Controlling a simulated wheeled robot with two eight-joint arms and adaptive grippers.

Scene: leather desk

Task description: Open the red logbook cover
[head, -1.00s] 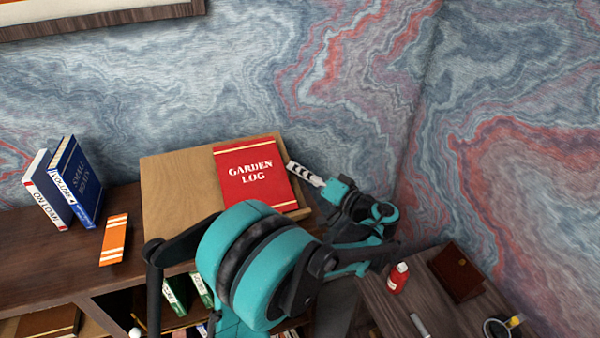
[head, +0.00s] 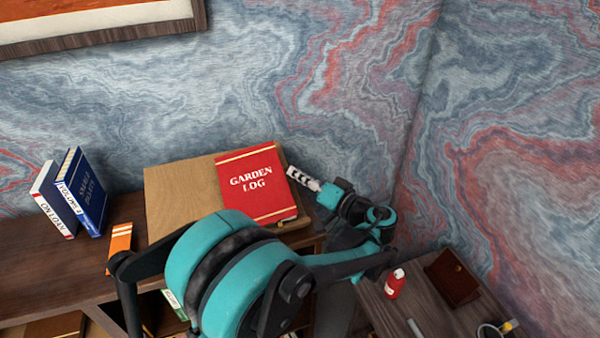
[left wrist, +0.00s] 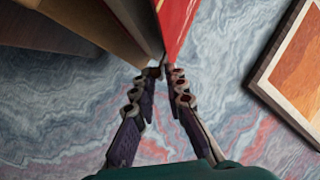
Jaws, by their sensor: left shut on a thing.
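The red logbook (head: 252,184), titled "GARDEN LOG", lies closed on a sloped wooden stand (head: 180,190). My left gripper (head: 291,173) is at the book's right edge, its arm reaching around from below. In the left wrist view the fingertips (left wrist: 163,72) are close together on the lower edge of the red cover (left wrist: 176,22), so this gripper is shut on the cover's edge. The exact contact is partly hidden between the fingers. My right gripper is in neither view.
Blue (head: 90,190) and white (head: 50,205) books stand left of the stand, near an orange book (head: 119,236). A lower desk at the right holds a red bottle (head: 395,284) and a brown box (head: 453,278). Walls close off the back and right.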

